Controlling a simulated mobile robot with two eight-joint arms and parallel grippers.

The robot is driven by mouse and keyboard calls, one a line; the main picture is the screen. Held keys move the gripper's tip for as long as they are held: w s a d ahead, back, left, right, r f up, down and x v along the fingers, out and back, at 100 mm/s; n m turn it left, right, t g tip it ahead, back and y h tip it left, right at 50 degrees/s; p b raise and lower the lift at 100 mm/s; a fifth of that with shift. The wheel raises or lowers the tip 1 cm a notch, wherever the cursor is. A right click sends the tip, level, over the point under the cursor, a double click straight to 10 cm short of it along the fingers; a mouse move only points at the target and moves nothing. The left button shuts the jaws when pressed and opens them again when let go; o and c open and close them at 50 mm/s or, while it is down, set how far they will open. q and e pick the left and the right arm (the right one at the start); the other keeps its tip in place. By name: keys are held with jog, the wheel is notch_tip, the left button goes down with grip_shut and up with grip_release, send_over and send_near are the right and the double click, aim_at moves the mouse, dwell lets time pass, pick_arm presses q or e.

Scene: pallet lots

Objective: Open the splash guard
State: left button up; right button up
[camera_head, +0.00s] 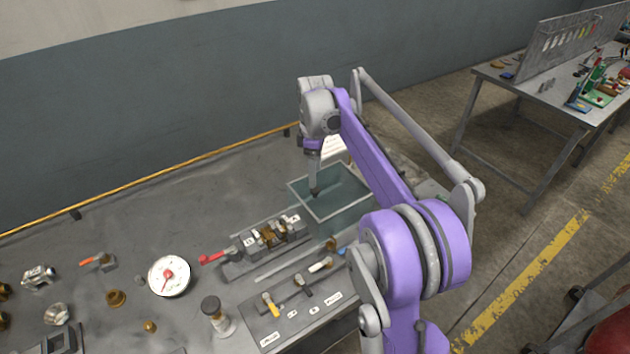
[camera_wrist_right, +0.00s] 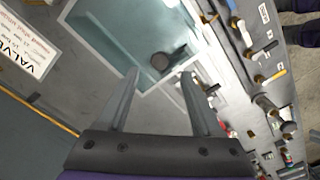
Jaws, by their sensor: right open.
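The splash guard (camera_head: 345,213) is a translucent greenish panel in a pale frame, at the back right of the grey workbench. In the right wrist view the guard (camera_wrist_right: 105,30) fills the upper middle, and a dark round part shows at or behind its panel. My right gripper (camera_head: 314,191) points down at the guard's left part in the head view. In the wrist view its two fingers (camera_wrist_right: 158,78) are spread and empty, overlapping the guard's near frame edge. I cannot tell whether they touch it. My left gripper is not in view.
A valve block with a red handle (camera_head: 215,257) sits left of the guard. A panel with small levers (camera_head: 295,305), a round gauge (camera_head: 169,276) and loose fittings lie nearer. A sign (camera_wrist_right: 28,45) stands beside the guard. Another table (camera_head: 550,90) is at the far right.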

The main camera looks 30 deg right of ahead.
notch_tip(320, 180, up, 5)
jog(key=shift+r, duration=0.2)
dwell(0.5)
jog(key=s+a+f+m+t, duration=0.2)
jog(key=s+a+m+t, duration=0.15)
jog(key=s+a, duration=0.65)
jog(key=s+a+f+m+t, duration=0.1)
jog(key=s+a+f+m, duration=0.2)
jog(key=s+f, duration=0.3)
jog(key=s+a+f+m+t, duration=0.1)
jog(key=s+a+f+m, duration=0.2)
jog(key=s, duration=0.6)
notch_tip(320, 180, down, 3)
jog(key=shift+a+r, duration=0.1)
jog(key=shift+a, duration=0.15)
